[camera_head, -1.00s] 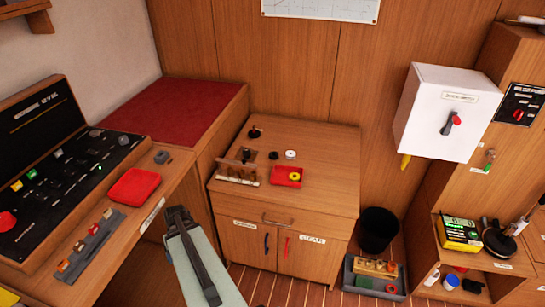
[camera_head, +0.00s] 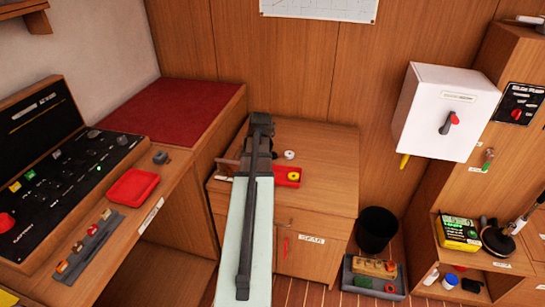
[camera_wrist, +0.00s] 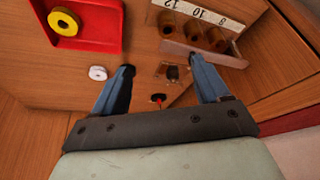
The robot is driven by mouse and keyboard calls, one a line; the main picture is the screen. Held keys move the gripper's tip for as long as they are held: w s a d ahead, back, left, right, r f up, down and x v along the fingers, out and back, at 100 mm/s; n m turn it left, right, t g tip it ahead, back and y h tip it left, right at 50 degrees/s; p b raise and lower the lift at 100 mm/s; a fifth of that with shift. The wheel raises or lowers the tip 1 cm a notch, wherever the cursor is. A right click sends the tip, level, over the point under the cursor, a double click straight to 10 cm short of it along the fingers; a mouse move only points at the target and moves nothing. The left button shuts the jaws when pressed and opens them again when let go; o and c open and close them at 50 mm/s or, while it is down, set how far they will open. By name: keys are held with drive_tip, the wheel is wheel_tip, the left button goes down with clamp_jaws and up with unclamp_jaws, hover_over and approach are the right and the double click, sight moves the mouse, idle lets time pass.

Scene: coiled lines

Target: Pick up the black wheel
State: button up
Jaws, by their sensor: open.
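My gripper (camera_head: 261,128) is over the cabinet top, with its jaws apart and nothing held. A dark shape at the left fingertip (camera_wrist: 127,74) looks like the black wheel, mostly hidden by that finger; I cannot clearly separate the two. A white wheel (camera_wrist: 98,73) lies just left of that finger, and it shows in the head view (camera_head: 289,155). A yellow wheel (camera_wrist: 63,21) sits in the red tray (camera_wrist: 98,46).
A wooden rack (camera_wrist: 215,51) with several brown rings and number labels stands beyond the right finger. A red-topped knob (camera_wrist: 158,98) is between the fingers, close to the gripper body. The cabinet top (camera_head: 335,165) is clear on its right side.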

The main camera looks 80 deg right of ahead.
drive_tip(key=s+d+r+m, duration=0.1)
drive_tip(key=s+d+r, duration=0.1)
drive_tip(key=s+d, duration=0.35)
drive_tip(key=m+g, duration=0.1)
approach(273, 152)
drive_tip(key=f, duration=0.1)
drive_tip(key=a+f, duration=0.1)
drive_tip(key=f, duration=0.1)
drive_tip(key=shift+s+a+f, duration=0.1)
drive_tip(key=shift+s+a, duration=0.05)
drive_tip(key=shift+a, duration=0.15)
drive_tip(key=shift+d+f+h, duration=0.3)
drive_tip(key=shift+d+f, duration=0.1)
drive_tip(key=shift+f, duration=0.1)
drive_tip(key=x, duration=0.4)
drive_tip(key=shift+w+d, duration=0.15)
drive_tip(key=shift+w, duration=0.05)
drive_tip(key=shift+r, duration=0.1)
drive_tip(key=c, duration=1.1)
